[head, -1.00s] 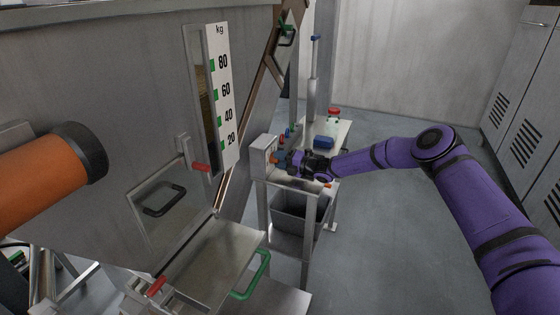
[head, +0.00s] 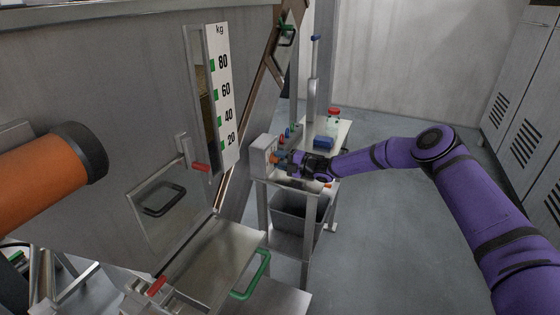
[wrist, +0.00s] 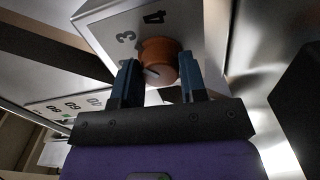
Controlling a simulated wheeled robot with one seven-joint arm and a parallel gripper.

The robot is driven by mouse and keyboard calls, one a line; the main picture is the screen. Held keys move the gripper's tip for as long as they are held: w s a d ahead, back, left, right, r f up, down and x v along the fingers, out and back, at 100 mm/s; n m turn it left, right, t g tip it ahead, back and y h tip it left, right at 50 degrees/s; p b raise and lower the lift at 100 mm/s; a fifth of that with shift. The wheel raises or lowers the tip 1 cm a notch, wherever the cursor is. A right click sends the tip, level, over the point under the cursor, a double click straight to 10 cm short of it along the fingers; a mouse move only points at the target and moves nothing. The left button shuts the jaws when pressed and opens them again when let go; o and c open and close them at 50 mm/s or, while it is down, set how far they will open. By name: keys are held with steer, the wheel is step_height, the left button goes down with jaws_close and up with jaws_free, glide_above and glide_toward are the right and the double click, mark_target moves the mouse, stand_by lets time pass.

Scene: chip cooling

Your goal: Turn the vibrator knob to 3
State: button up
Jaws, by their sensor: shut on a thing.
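The vibrator knob (wrist: 158,58) is round and orange-brown, on the light face of a control box (wrist: 100,18). The numerals 3 and 4 are readable above it in the wrist view. A short dark mark shows low on the knob's left side; I cannot tell which number it points at. My gripper (wrist: 160,82) has one dark blue finger on each side of the knob and is shut on it. In the head view my gripper (head: 289,160) reaches the box (head: 259,158) from the right, and the knob is small and partly covered.
The box sits on a metal stand with a grey bin (head: 290,222) beneath. A blue block (head: 323,143) and a red-capped jar (head: 333,117) are on the small table behind my gripper. The large steel hopper (head: 110,100) fills the left. Open floor (head: 385,225) lies below my arm.

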steer(key=o, duration=0.9)
steer(key=v, duration=1)
steer(key=shift+s+d, duration=0.1)
steer(key=shift+d, duration=0.3)
